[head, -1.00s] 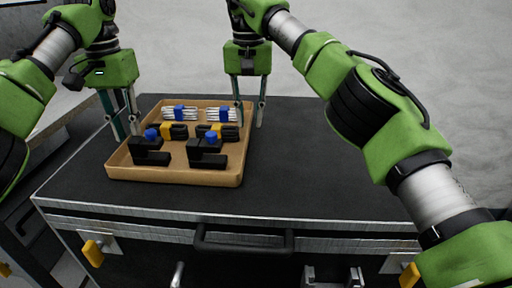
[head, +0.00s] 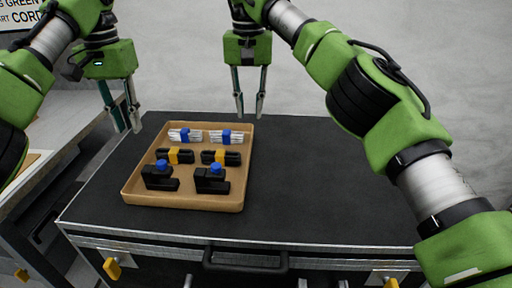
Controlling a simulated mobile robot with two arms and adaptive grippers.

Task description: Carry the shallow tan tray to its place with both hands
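The shallow tan tray (head: 185,201) lies flat on the black top of a cabinet, left of its middle. It holds two bundles of white sticks with blue bands (head: 185,135), two black items with yellow bands (head: 221,157) and two black clamps with blue knobs (head: 211,181). My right gripper (head: 249,106) is above the tray's far right corner, fingers apart and empty. Both look clear of the tray rim.
The black cabinet top (head: 320,190) is bare to the right of the tray. A grey table (head: 75,130) stands beside the cabinet on the left. The cabinet front has a dark handle (head: 245,262) and yellow latches (head: 112,268). A grey wall or floor lies behind.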

